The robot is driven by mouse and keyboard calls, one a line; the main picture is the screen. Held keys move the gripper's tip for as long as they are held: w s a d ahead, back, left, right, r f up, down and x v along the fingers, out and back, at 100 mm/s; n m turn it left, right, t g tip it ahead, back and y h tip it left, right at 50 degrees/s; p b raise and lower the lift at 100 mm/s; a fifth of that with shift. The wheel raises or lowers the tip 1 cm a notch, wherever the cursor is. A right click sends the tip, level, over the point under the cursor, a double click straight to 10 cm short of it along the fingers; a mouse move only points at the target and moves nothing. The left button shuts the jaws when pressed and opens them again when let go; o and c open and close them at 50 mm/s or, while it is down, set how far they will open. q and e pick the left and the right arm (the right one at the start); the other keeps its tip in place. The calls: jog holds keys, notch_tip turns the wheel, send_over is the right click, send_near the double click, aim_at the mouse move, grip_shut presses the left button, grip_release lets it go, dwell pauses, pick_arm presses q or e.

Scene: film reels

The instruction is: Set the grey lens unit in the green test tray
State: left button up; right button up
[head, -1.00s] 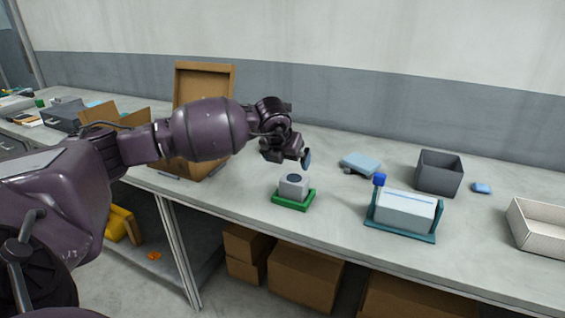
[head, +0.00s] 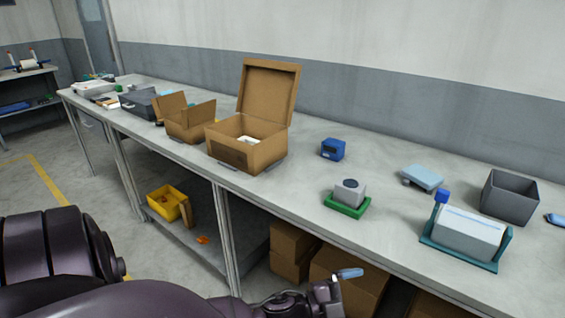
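The grey lens unit (head: 349,191), a small pale block with a dark round lens on top, sits upright in the green test tray (head: 345,209) near the front edge of the table. The tray's green rim shows around its base. My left gripper (head: 338,285) is low at the bottom of the head view, in front of the table and apart from the unit and tray. One light blue fingertip shows; I cannot tell whether the gripper is open or shut.
A blue device (head: 333,149) stands behind the tray. To the right are a light blue box (head: 422,178), a teal holder (head: 450,250) with a white block, and a dark grey bin (head: 509,197). An open cardboard box (head: 262,150) stands at left. Table around the tray is clear.

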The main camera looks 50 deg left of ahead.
pick_arm(q)
jog(key=s+a+f+n+g+y, duration=0.2)
jog(key=s+f+n+y, duration=0.2)
jog(key=s+f+n, duration=0.2)
jog(key=s+a+f+n+g+y, duration=0.3)
jog(key=s+f+n, duration=0.4)
jog(key=s, duration=0.3)
jog(key=shift+a+n+y, duration=0.15)
jog(key=shift+n+y, duration=0.15)
jog(key=shift+y, duration=0.5)
jog(key=shift+w+f, duration=0.1)
